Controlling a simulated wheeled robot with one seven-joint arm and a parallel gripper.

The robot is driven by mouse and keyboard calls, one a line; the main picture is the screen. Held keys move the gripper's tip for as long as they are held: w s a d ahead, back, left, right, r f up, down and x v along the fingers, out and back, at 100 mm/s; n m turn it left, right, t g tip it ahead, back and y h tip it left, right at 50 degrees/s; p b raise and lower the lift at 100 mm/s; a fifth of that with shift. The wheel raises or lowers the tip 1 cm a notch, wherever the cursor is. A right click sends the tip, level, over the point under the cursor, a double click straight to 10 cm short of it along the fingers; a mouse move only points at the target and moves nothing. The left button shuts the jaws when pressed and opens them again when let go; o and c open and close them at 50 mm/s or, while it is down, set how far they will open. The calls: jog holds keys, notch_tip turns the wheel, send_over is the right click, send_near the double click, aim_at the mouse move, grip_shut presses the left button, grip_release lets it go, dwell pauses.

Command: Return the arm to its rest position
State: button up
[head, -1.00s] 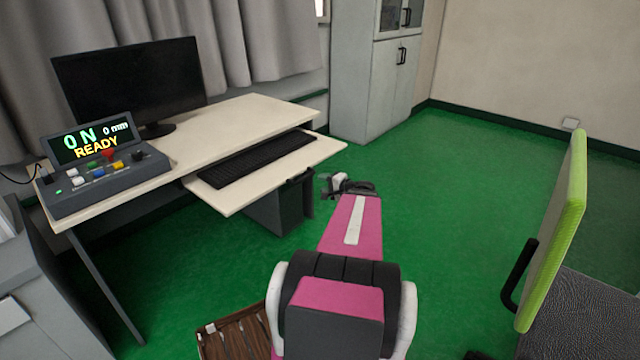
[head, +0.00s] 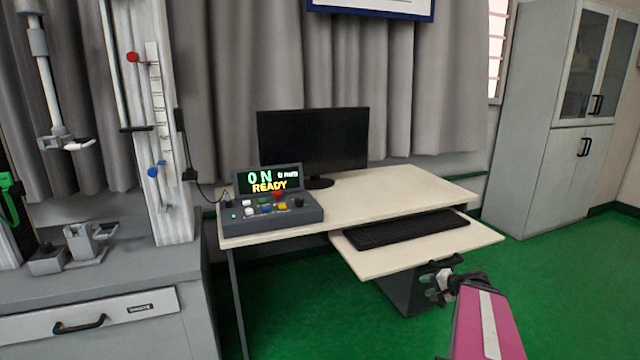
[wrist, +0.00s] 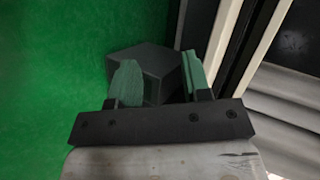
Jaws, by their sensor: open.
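My arm, with a pink and white link, reaches up from the lower right of the head view. My gripper (head: 436,280) is at its end, in front of the keyboard tray's near edge and low over the green floor. In the wrist view my gripper (wrist: 156,85) has its two green-tipped fingers apart, with nothing held between them. A dark block-shaped thing (wrist: 150,62) shows beyond the fingers, apart from them as far as I can tell.
The drop tower (head: 165,130) stands on a grey cabinet (head: 100,325) at left. A tall cabinet (head: 550,130) is at right. Green floor is clear between.

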jog(key=s+a+f+n+g+h, duration=0.2)
jog(key=s+a+n+g+h, duration=0.1)
jog(key=a, duration=0.6)
jog(key=s+a+f+n+g+h, duration=0.2)
jog(key=s+a+n+g+h, duration=0.1)
jog(key=a, duration=0.7)
jog(key=shift+s+f+n+g+h, duration=0.35)
jog(key=shift+n+g+h, duration=0.35)
jog(key=shift+n+g, duration=0.75)
